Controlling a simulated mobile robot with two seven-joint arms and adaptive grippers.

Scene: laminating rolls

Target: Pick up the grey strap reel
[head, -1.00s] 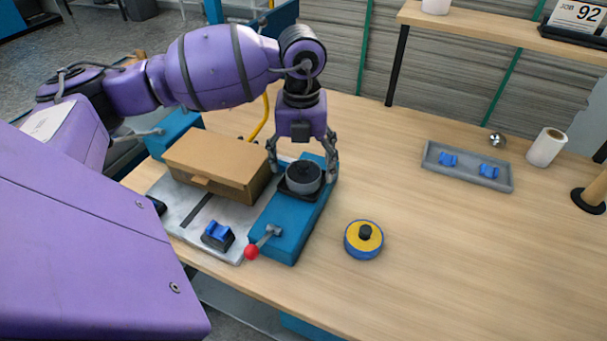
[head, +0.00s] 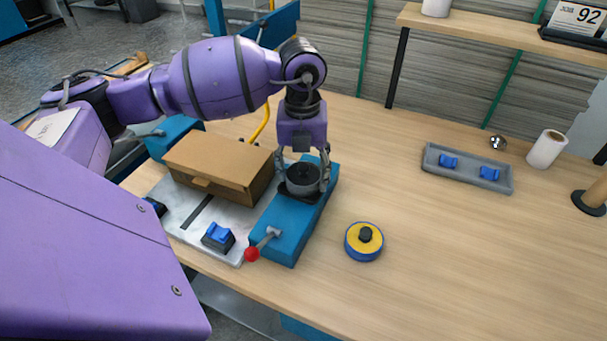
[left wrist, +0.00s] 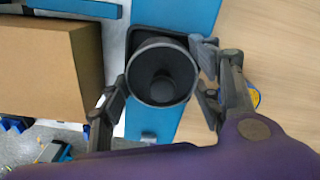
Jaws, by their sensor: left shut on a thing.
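The grey strap reel (head: 302,179) sits on the black seat at the top of the blue machine block (head: 290,226). It is a short grey cylinder with a dark top and a dark knob in the middle. My left gripper (head: 304,182) points down over it and is shut on it, one finger on each side. In the left wrist view the reel (left wrist: 161,73) shows from above as a grey ring with a dark centre, between the fingers of my left gripper (left wrist: 165,95). My right gripper is not in view.
A cardboard box (head: 218,162) stands just left of the block. A red-knobbed lever (head: 252,254) is at the block's front. A blue and yellow reel (head: 364,241) lies on the table to the right. A grey tray (head: 467,181) with blue pieces is further back. The right front table is clear.

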